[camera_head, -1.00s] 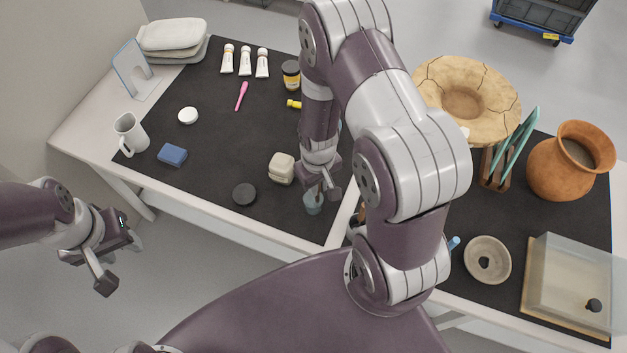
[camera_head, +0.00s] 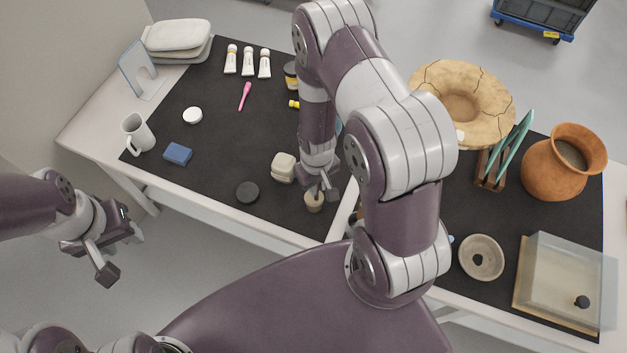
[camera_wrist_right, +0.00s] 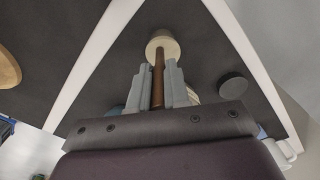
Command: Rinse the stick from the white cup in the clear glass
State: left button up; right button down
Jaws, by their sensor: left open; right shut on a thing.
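My right gripper (camera_head: 320,187) is shut on a brown stick (camera_wrist_right: 157,80) that points down at the front of the black mat. The stick's lower end is in or against a small round vessel (camera_head: 313,204), which now looks cream and cloudy; it also shows at the stick's end in the right wrist view (camera_wrist_right: 162,44). It stands where the clear glass stood, and the end of the stick is hidden. A white cup with a handle (camera_head: 138,133) stands at the mat's left edge. My left gripper (camera_head: 120,252) is open and empty, off the table's front.
A squat off-white block (camera_head: 284,167) and a dark disc (camera_head: 247,192) lie left of the right gripper. A blue block (camera_head: 178,154) is near the white cup. A cracked clay piece (camera_head: 462,105), rack (camera_head: 490,169) and orange jar (camera_head: 560,165) stand right. My right arm hides the middle.

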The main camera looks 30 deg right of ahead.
jog(key=shift+w+a+f, duration=0.1)
jog(key=shift+w+a, duration=0.05)
jog(key=shift+w, duration=0.15)
jog(key=shift+a, duration=0.1)
jog(key=shift+r+p, duration=0.55)
jog(key=shift+r, duration=0.1)
notch_tip(320, 180, up, 8)
jog(key=p, duration=0.7)
jog(key=shift+f, duration=0.2)
